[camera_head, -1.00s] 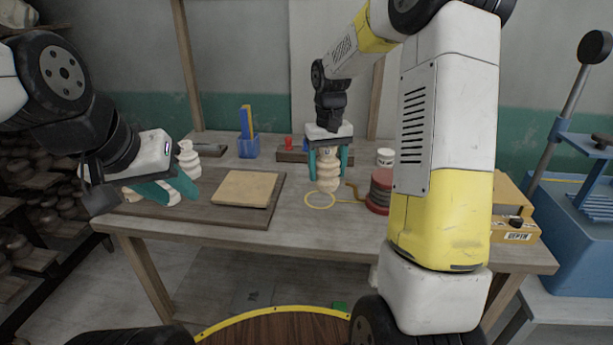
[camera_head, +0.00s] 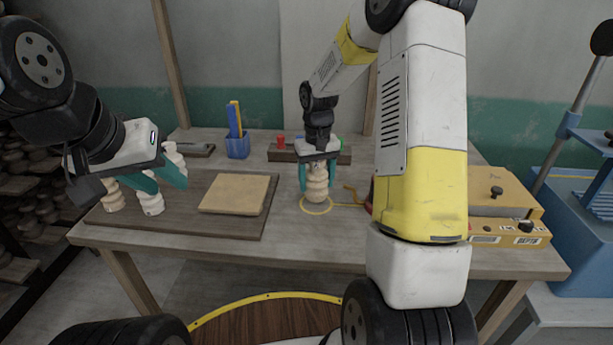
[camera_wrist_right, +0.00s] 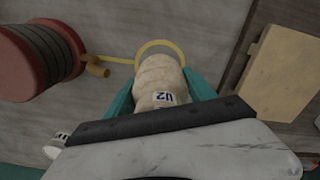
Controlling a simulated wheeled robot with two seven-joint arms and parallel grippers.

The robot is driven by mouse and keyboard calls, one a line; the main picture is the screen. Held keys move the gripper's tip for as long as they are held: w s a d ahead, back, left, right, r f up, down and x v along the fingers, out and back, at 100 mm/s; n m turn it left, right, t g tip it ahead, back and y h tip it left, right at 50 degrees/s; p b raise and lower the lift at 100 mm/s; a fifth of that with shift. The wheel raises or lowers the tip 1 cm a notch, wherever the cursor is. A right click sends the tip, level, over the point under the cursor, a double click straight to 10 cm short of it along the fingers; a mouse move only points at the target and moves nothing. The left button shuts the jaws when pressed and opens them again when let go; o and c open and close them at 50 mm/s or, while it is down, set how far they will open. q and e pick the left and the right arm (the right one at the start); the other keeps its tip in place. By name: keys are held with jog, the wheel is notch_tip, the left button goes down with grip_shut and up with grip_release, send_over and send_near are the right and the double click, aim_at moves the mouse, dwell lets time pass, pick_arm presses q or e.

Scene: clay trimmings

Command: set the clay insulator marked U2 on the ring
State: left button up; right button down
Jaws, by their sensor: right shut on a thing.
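The pale clay insulator (camera_head: 317,186) is upright between the teal fingers of my right gripper (camera_head: 317,178), which is shut on it. The mark U2 shows on it in the right wrist view (camera_wrist_right: 160,82). The yellow ring (camera_head: 316,214) lies on the table, and the insulator's lower end appears inside its outline in the head view. In the right wrist view the ring (camera_wrist_right: 160,42) shows as an arc past the insulator's end; I cannot tell whether the base touches the table. My left gripper (camera_head: 160,180) is open over the board at left.
Several pale insulators (camera_head: 152,203) stand by my left gripper on a dark board (camera_head: 230,224), beside a tan slab (camera_head: 235,194). A red spool (camera_wrist_right: 30,62) stands near the ring. A blue holder (camera_head: 237,147) and a tan box (camera_head: 505,190) are also on the table.

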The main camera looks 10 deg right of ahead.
jog(key=shift+f, duration=1.15)
jog(key=shift+f, duration=0.1)
jog(key=shift+c, duration=1.6)
grip_release()
notch_tip(320, 180, up, 12)
jog(key=shift+r, duration=0.1)
jog(key=s+a+r+t+y, duration=0.1)
jog(key=s+r+t, duration=0.2)
jog(key=s, duration=0.9)
jog(key=s+a+r+t+y, duration=0.1)
jog(key=s+r+t, duration=0.2)
jog(key=s+r, duration=0.5)
jog(key=s, duration=0.4)
jog(key=shift+s+m, duration=0.2)
jog(key=shift+m, duration=0.1)
